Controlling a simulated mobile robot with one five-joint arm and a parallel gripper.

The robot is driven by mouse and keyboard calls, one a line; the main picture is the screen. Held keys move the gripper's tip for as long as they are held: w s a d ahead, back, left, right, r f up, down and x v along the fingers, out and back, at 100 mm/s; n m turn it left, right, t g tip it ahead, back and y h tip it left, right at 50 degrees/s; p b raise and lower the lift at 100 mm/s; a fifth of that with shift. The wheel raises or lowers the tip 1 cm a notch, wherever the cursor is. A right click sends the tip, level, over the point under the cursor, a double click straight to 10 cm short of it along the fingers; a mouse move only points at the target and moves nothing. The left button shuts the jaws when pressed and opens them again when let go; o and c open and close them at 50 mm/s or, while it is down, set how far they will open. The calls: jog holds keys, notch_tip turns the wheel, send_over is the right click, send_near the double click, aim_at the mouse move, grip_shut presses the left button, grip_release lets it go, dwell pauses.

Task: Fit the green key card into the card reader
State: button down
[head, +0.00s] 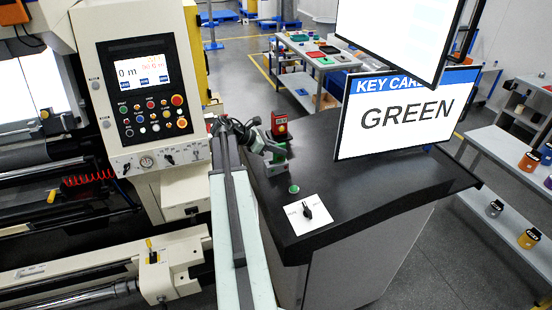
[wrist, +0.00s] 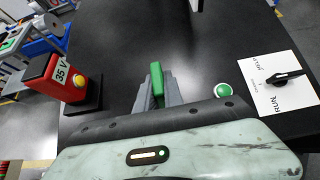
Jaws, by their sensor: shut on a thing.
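My gripper (head: 272,150) is over the dark console top. In the wrist view its grey fingers (wrist: 158,96) are shut on the green key card (wrist: 157,78), which sticks out past the fingertips. In the head view the card is a small green patch, partly hidden by the gripper. I cannot make out a slot, so I cannot tell which thing is the card reader. A red box (wrist: 55,83) with a yellow button and a "35 V" label stands to the left of the gripper, apart from it; it also shows in the head view (head: 279,124).
A green button (wrist: 224,90) and a white plate with a black knob (wrist: 285,80) lie right of the gripper. A sign (head: 405,113) reading "GREEN" stands on the console (head: 380,185). A machine (head: 150,90) fills the left. Shelves stand at right.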

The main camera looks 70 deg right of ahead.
aim_at(276, 156)
jog(key=shift+w+d, duration=0.1)
jog(key=shift+w, duration=0.25)
jog(key=f+b, duration=0.4)
jog(key=shift+w+f, duration=0.1)
jog(key=shift+w, duration=0.15)
jog(key=shift+r, duration=0.25)
jog(key=shift+f, duration=0.15)
jog(key=c, duration=1.5)
grip_release()
jog(key=shift+o, duration=0.2)
